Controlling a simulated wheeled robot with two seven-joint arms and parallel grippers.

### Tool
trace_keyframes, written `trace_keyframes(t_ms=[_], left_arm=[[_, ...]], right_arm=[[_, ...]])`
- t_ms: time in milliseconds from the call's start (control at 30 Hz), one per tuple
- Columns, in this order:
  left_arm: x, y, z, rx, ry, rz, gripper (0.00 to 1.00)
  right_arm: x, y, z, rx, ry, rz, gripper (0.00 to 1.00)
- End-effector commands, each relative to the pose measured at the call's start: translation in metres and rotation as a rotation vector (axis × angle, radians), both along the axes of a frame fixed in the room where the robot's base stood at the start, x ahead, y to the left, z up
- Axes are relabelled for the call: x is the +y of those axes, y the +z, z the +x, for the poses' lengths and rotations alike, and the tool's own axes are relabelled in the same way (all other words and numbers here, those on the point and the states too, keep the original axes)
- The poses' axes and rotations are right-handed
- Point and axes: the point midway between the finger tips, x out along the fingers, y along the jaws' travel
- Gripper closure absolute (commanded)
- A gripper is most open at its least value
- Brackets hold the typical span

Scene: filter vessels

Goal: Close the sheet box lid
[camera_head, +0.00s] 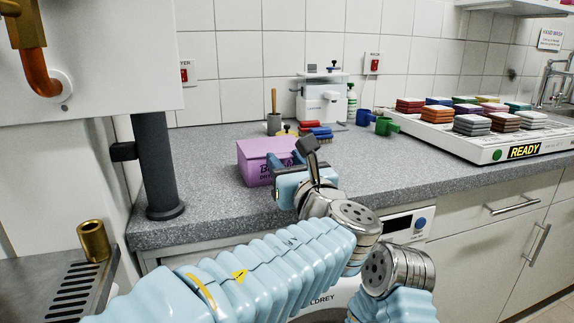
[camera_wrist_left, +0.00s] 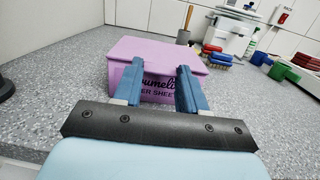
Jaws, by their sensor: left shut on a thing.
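The pink sheet box (camera_head: 256,172) stands on the grey worktop, with dark lettering on its front. It also shows in the left wrist view (camera_wrist_left: 158,88). Its lid (camera_wrist_left: 155,50) lies across the top; I cannot tell whether it is fully down. My left gripper (camera_head: 283,163) is at the front right of the box. In the left wrist view its two blue fingers (camera_wrist_left: 160,67) are apart, at the front edge of the lid, with the lid between them. The fingers and wrist hide part of the box front. My right gripper is out of view.
A mortar with a pestle (camera_head: 274,122), red and blue brushes (camera_head: 316,131) and a white device (camera_head: 322,98) stand behind the box. Blue and green cups (camera_head: 384,126) are to their right. A white tray of coloured stacks (camera_head: 468,141) is further right. A dark post (camera_head: 155,165) stands left.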

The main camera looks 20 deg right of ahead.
Motion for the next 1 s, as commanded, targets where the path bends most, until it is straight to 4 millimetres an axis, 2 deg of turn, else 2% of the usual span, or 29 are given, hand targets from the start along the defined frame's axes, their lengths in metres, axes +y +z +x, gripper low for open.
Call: trace_keyframes(t_ms=[33, 167, 200, 467, 567, 667, 1000], left_arm=[[0.0, -0.001, 0.0, 0.003, 0.0, 0.001, 0.54], [0.0, -0.001, 0.0, 0.002, 0.0, 0.001, 0.34], [0.0, -0.001, 0.0, 0.002, 0.0, 0.001, 0.32], [0.0, -0.001, -0.001, 0.002, -0.001, 0.001, 0.32], [-0.002, -0.002, -0.008, 0.002, -0.003, 0.0, 0.32], [-0.003, -0.004, -0.024, 0.001, -0.004, 0.0, 0.32], [-0.01, -0.011, -0.105, 0.002, -0.004, 0.001, 0.32]], right_arm=[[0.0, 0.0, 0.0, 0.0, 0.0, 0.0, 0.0], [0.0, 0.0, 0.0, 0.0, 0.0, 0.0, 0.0], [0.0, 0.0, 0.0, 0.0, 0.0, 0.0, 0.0], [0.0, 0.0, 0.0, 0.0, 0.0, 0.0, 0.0], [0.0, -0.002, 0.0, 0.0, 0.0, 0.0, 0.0], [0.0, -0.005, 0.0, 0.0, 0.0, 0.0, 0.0], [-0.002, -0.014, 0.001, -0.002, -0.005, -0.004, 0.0]])
